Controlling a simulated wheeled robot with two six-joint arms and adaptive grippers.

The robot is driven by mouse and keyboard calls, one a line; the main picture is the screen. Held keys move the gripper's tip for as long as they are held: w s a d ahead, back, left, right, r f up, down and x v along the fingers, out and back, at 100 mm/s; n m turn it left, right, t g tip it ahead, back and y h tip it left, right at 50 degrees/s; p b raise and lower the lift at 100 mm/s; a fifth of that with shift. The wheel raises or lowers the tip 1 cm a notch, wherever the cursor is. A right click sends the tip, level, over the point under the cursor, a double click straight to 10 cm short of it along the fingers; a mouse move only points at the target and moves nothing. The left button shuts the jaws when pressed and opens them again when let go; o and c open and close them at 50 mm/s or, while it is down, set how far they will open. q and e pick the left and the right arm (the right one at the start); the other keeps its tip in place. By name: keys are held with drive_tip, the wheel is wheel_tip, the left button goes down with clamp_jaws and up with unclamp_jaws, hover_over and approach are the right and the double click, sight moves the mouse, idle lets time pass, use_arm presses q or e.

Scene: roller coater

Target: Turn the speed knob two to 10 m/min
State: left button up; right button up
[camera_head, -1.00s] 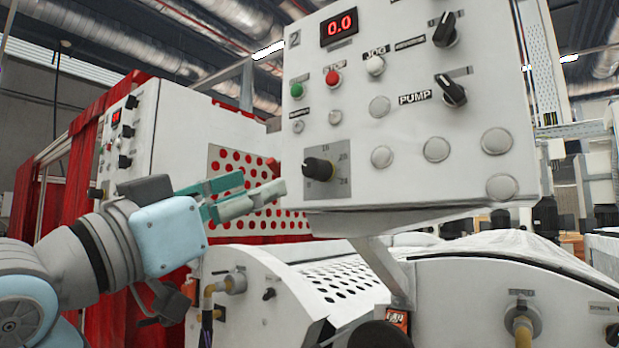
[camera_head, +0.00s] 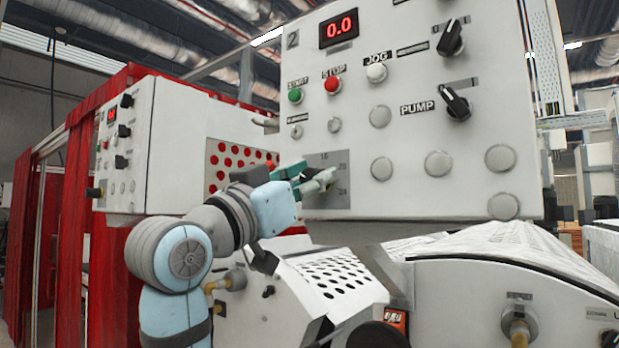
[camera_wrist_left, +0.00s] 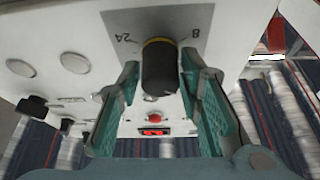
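The speed knob (camera_wrist_left: 158,72) is black with a yellow ring at its base. In the left wrist view it stands between the two green fingers of my left gripper (camera_wrist_left: 160,82), which is open with a small gap on each side. In the head view my left gripper (camera_head: 310,178) is at the dial and hides the knob. The grey dial plate (camera_head: 325,208) shows 16, 20 and 24 there; the wrist view shows 24 and 8. The knob's pointer setting cannot be read. The red display (camera_head: 339,28) of panel 2 reads 0.0.
The white panel also has green (camera_head: 295,96), red (camera_head: 333,85) and white (camera_head: 376,72) buttons and a PUMP switch (camera_head: 456,104). A second control box (camera_head: 170,150) stands to the left. A perforated machine cover (camera_head: 335,283) lies below the panel.

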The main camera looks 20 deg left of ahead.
use_arm(q)
clamp_jaws()
drive_tip(key=shift+n, duration=0.4)
drive_tip(key=shift+r+n+t+y, duration=0.15)
drive_tip(key=shift+n+y, duration=0.55)
drive_tip(key=shift+n, duration=0.6)
drive_tip(key=shift+f+n+t+y, duration=0.1)
drive_tip(key=shift+n+t+y, duration=0.1)
drive_tip(key=shift+n+y, duration=0.8)
drive_tip(key=shift+r+n+t+y, duration=0.15)
drive_tip(key=shift+n+y, duration=0.25)
drive_tip(key=shift+n, duration=1.2)
drive_tip(key=shift+f, duration=0.1)
drive_tip(key=o, duration=0.5)
unclamp_jaws()
drive_tip(key=shift+s, duration=0.1)
